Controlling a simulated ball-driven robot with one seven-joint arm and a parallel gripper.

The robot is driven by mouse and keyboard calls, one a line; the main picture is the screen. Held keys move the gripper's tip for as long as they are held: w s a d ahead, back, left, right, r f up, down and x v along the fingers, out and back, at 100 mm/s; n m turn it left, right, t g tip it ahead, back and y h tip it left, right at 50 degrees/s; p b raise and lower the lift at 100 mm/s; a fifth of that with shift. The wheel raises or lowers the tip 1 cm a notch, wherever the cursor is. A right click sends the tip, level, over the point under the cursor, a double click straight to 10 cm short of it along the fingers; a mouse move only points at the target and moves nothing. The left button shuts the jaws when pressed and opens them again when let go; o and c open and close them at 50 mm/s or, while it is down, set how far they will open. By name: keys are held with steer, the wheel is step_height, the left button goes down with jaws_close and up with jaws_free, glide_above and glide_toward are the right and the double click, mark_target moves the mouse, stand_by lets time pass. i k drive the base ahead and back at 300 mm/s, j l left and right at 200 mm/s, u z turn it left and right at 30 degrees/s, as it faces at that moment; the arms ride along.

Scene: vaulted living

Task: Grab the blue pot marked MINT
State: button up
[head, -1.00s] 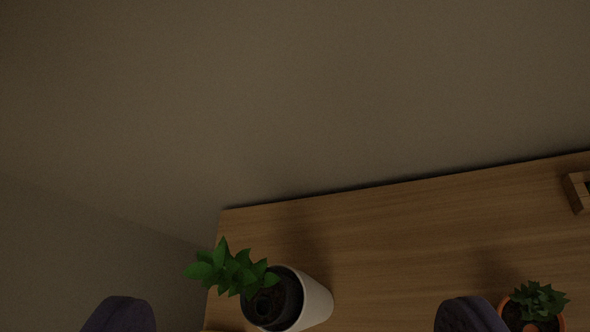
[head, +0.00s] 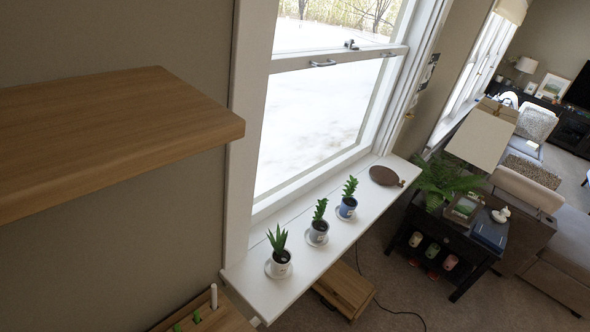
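Three small potted plants stand upright in a row on a white window sill (head: 262,287), each on a pale saucer. The farthest is a blue pot (head: 347,208) with a leafy green plant and a pale label, too small to read. The middle pot (head: 319,234) is pale grey-blue with a label, also unreadable. The nearest pot (head: 281,264) is white with a spiky plant. I cannot read MINT on any pot. My gripper is not in view.
A thick wooden shelf (head: 120,125) juts in at upper left, nearer than the sill. A round brown board (head: 383,175) lies at the sill's far end. A dark side table (head: 462,252) with a fern and lamp stands at right. A wooden box (head: 346,288) is below the sill.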

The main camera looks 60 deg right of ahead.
mark_target(348, 204)
steer(key=z, duration=1.85)
steer(key=i+l, duration=0.15)
steer(key=l, duration=0.15)
steer(key=i+l, duration=0.3)
steer(key=l, duration=0.25)
steer(key=i+l, duration=0.15)
steer(key=i, duration=0.25)
steer(key=i+l, duration=0.2)
steer(key=i, duration=0.15)
steer(key=i+l, duration=0.15)
steer(key=i, duration=0.25)
steer(key=i+j, duration=0.3)
steer(key=i, duration=0.15)
steer(key=i+j, duration=0.3)
steer(key=i, duration=0.15)
steer(key=u, duration=0.05)
